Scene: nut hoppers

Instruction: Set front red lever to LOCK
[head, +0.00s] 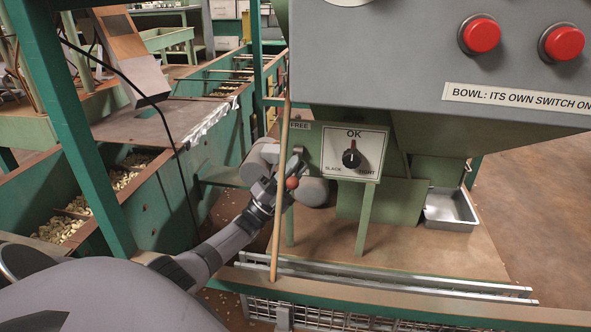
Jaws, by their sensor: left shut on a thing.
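The front red lever shows as a small dull red ball knob (292,183) just left of the dial panel. My left gripper (283,184) is at this knob, shut on the lever. Its fingers hide most of the lever's shaft, so its exact angle cannot be told. A FREE label (299,125) is on the green machine above the knob. I see no LOCK label. My right gripper is not in view.
A thin wooden pole (275,245) stands nearly upright right by my left gripper. A dial panel (340,166) reads SLACK, OK, TIGHT. A grey box with red buttons (481,36) overhangs at right. A metal tray (450,208) and a rail (400,281) lie below.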

